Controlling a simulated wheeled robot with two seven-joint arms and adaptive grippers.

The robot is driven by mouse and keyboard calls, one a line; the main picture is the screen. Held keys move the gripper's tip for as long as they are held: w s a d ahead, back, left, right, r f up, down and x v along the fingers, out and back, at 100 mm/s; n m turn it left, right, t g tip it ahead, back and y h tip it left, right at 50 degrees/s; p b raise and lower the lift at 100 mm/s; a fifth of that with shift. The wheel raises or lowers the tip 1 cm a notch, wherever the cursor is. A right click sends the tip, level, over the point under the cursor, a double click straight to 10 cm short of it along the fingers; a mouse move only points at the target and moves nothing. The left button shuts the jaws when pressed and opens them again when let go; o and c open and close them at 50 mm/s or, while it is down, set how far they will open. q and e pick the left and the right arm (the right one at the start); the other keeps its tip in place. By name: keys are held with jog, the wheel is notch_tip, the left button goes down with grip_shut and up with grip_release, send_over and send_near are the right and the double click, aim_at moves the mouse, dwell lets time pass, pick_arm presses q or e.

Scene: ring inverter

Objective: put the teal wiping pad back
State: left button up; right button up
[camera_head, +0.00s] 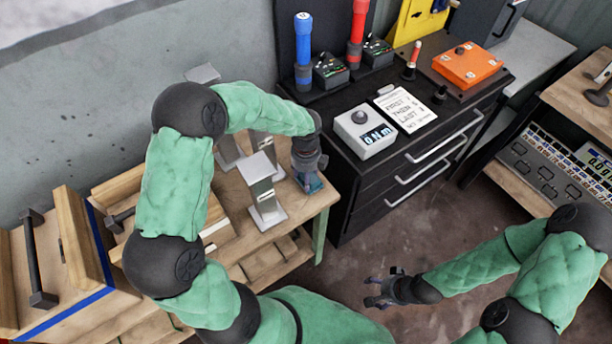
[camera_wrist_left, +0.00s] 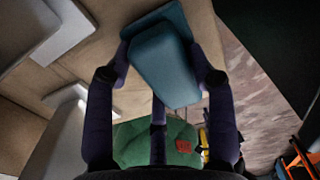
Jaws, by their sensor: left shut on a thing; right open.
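The teal wiping pad (camera_wrist_left: 165,70) sits between the fingers of my left gripper (camera_wrist_left: 163,75) in the left wrist view. It shows a blocky part in the grip and a flatter teal part beyond it. In the head view my left gripper (camera_head: 309,172) points down at the right end of the wooden bench, with a little of the teal pad (camera_head: 313,186) showing beneath. I cannot tell whether the pad touches the bench top. My right gripper (camera_head: 384,290) is open and empty, over the floor at the lower middle.
Metal stands (camera_head: 262,190) are close to the left of my left gripper on the wooden bench (camera_head: 300,207). Floor between benches is open.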

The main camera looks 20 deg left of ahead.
pick_arm(q)
jog(key=o, duration=1.1)
notch_tip(320, 180, up, 12)
jog(key=p, duration=0.4)
jog(key=shift+r, duration=0.15)
